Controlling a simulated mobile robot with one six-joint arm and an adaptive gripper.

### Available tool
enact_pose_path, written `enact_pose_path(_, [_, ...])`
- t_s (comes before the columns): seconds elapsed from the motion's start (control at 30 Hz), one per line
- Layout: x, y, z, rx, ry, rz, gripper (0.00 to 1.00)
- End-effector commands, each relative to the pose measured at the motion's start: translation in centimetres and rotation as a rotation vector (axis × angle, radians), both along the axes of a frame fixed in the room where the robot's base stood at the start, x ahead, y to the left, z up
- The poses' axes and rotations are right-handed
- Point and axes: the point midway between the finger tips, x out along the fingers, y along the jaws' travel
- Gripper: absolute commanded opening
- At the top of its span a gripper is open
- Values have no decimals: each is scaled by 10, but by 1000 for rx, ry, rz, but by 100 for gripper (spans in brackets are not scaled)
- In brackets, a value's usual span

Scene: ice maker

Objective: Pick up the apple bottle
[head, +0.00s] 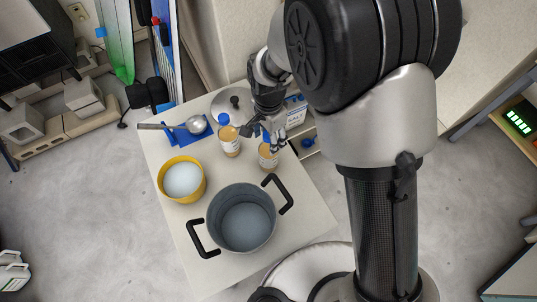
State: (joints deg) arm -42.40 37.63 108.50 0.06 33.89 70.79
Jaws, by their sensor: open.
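Two small bottles with amber contents and pale labels stand on the white table (315,205) in the head view. One bottle (230,143) with a blue cap stands left of my gripper. The other bottle (268,157) is right below my gripper, which hides part of its top. The labels are too small to tell which is the apple bottle. My gripper (272,140) is open, pointing down at the right bottle. I cannot tell whether the fingers touch it.
A grey pot (242,218) with black handles stands in front. A yellow bowl (182,180) with white contents is at left. A ladle (193,125) on a blue rest, a lid (228,108) and a white carton (296,112) stand behind. The table's front right is clear.

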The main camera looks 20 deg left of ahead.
Motion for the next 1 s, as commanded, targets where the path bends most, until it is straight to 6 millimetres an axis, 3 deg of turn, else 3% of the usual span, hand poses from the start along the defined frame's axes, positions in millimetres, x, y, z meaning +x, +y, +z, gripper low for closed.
enact_pose_path(0.17, [0, 0, 1, 1, 0, 0, 52])
enact_pose_path(1.0, [0, 0, 1, 1, 0, 0, 0])
